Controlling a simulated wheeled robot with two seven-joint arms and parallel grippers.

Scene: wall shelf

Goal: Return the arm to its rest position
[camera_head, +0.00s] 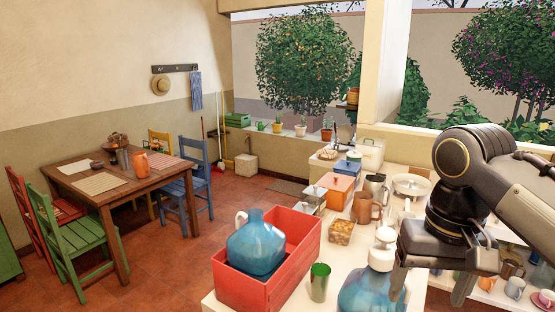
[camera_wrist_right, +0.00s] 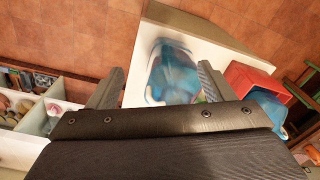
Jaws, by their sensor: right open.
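My right arm (camera_head: 500,180) reaches in from the right over the counter (camera_head: 232,305). Its gripper (camera_head: 431,287) points down, open, with its fingers well apart and nothing held. It shows just right of a blue jug with a white cap (camera_head: 368,291). In the right wrist view, the open fingers (camera_wrist_right: 158,87) stand on either side of the blue jug (camera_wrist_right: 174,76), which looks blurred. I cannot tell how far the fingers are from it. My left gripper is not in view.
A red crate (camera_head: 285,293) holding another blue jug (camera_head: 257,246) stands on the counter. A green cup (camera_head: 319,282) stands between crate and capped jug. Pots and mugs (camera_head: 365,207) crowd the counter behind. Shelves with dishes (camera_head: 514,287) lie to the right.

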